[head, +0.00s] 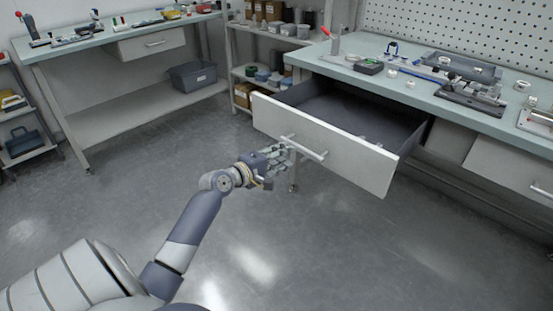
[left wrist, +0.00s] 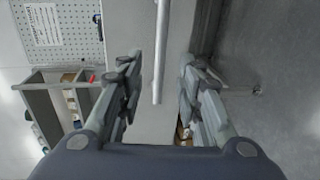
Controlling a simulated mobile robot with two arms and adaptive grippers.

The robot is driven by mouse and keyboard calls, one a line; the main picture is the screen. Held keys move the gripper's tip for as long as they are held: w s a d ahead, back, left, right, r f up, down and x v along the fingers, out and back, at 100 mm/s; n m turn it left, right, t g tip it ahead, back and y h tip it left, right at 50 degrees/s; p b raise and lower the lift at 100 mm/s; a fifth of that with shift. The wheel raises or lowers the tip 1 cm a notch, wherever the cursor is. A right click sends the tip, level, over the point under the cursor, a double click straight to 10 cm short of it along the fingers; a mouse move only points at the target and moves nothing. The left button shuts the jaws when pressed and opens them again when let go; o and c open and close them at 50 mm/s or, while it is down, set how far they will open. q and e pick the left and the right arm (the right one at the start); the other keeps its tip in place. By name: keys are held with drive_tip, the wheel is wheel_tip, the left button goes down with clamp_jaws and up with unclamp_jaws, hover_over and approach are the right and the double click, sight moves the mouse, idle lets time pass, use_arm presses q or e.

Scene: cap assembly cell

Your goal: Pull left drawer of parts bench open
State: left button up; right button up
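The left drawer (head: 330,148) of the parts bench (head: 440,92) stands pulled well out, its dark inside (head: 345,108) showing. Its white front carries a bar handle (head: 312,152). My left gripper (head: 280,153) is at the left end of this handle. In the left wrist view, the handle (left wrist: 160,55) runs between the two spread fingers of my gripper (left wrist: 158,65), with a gap on each side. The gripper is open and holds nothing. My right gripper is not in view.
A second drawer (head: 510,168) at the right is shut. The benchtop bears fixtures and small parts. A shelf rack (head: 240,50) with boxes stands behind, and another bench (head: 110,45) with a grey bin (head: 192,76) stands at the left. The floor before the drawer is clear.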

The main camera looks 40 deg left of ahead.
use_arm(q)
drive_tip(key=shift+v, duration=1.4)
